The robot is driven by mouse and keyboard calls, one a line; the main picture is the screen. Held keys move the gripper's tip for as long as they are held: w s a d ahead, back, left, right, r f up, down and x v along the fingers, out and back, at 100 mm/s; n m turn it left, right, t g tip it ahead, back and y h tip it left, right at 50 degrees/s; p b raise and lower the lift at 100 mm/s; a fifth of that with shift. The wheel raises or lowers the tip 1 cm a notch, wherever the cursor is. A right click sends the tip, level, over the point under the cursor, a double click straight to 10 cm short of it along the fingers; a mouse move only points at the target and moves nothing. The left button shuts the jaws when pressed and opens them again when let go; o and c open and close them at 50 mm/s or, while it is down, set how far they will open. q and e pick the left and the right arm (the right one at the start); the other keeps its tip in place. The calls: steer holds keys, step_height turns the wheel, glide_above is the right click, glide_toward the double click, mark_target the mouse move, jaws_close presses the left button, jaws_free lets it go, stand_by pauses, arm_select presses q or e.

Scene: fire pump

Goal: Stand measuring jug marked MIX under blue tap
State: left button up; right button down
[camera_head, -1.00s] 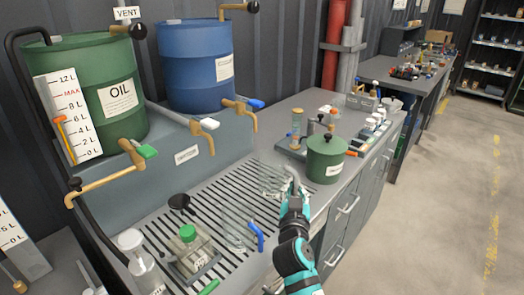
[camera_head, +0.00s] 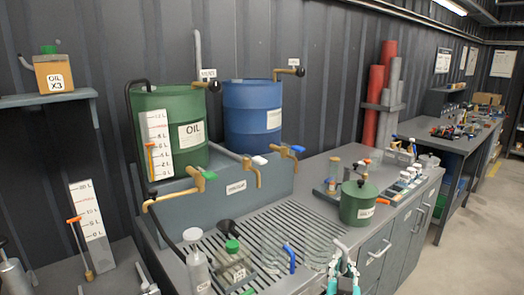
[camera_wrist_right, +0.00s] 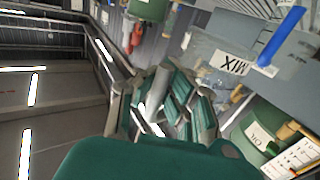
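The clear measuring jug with a blue handle (camera_head: 290,258) stands on the slatted drip grate (camera_head: 215,262) in the head view. In the right wrist view its MIX label (camera_wrist_right: 231,63) appears upside down, with the blue handle beside it. The tap with the blue lever (camera_head: 297,149) comes off the blue drum (camera_head: 252,117), its spout pointing down above the back of the grate. My right gripper (camera_head: 342,258) is at the bottom of the head view, right of the jug and apart from it. My left gripper is out of view.
Near the jug stand a green-capped container (camera_head: 232,262), a black funnel (camera_head: 227,227) and a white-capped bottle (camera_head: 196,262). A green lidded pot (camera_head: 357,203) stands behind my right gripper. The green oil drum (camera_head: 172,125) has green- and white-lever taps beside it.

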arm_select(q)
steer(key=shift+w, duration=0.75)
arm_select(e)
steer(key=s+f+n+y, duration=0.3)
steer(key=s+y, duration=0.2)
steer(key=s, duration=1.8)
steer(key=shift+a+t, duration=0.3)
steer(key=shift+a, duration=0.15)
steer(key=shift+w, duration=0.1)
